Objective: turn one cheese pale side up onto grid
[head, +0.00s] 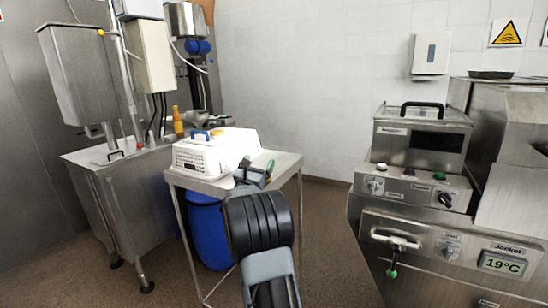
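No cheese face and no grid can be made out clearly. My gripper (257,169) is at the right front side of the basket, low over the table. Its fingers are small and partly hidden by my wrist, so I cannot tell whether they are open or hold anything.
The steel table (287,163) has bare top to the right of the basket. A blue drum (208,232) stands beneath it. A steel machine (125,200) is at the left, and a steel appliance with a display (430,215) is at the right. Floor is clear between table and appliance.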

